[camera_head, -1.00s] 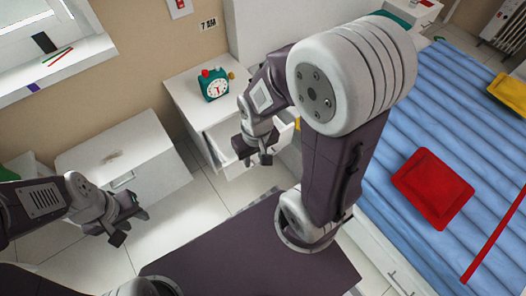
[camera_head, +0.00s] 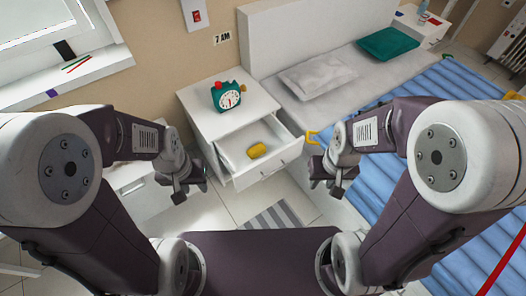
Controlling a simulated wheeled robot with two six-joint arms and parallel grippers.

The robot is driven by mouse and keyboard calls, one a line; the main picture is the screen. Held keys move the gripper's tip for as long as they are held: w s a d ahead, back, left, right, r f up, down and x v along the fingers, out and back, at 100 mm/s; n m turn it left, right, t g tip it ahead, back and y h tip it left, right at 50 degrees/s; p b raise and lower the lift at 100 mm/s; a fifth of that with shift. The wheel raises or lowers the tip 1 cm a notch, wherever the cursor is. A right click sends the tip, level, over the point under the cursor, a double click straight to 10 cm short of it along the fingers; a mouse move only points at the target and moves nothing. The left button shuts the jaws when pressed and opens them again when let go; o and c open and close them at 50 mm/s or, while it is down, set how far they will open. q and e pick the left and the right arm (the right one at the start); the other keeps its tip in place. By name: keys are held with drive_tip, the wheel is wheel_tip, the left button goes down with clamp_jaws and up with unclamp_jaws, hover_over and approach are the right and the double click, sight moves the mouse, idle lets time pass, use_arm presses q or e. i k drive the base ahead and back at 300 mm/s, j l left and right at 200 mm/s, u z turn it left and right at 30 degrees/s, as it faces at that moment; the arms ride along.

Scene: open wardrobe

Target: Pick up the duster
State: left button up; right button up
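I cannot clearly make out a duster. A small yellow object (camera_head: 257,151) lies inside the open drawer (camera_head: 282,158) of the white nightstand; its exact kind is unclear. A red stick (camera_head: 503,264) shows on the blue bed at the right edge, partly cut off. My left gripper (camera_head: 190,191) is open and empty, in front and left of the drawer. My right gripper (camera_head: 326,187) is open and empty, in front and right of the drawer. Neither gripper touches the yellow object.
A green alarm clock (camera_head: 228,97) stands on the nightstand (camera_head: 205,118). The bed (camera_head: 410,130) fills the right side, with a grey pillow (camera_head: 318,77) and a green pillow (camera_head: 388,44). A yellow handle-like piece (camera_head: 312,137) sits at the bed's edge. A striped mat (camera_head: 272,219) lies on the floor.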

sight(258, 150)
drive_tip(key=u, duration=1.15)
drive_tip(key=z, duration=1.15)
drive_tip(key=i+l+u, duration=0.25)
drive_tip(key=i, duration=0.3)
drive_tip(key=i+l+u, duration=0.2)
drive_tip(key=i+l, duration=0.25)
drive_tip(key=i, duration=0.1)
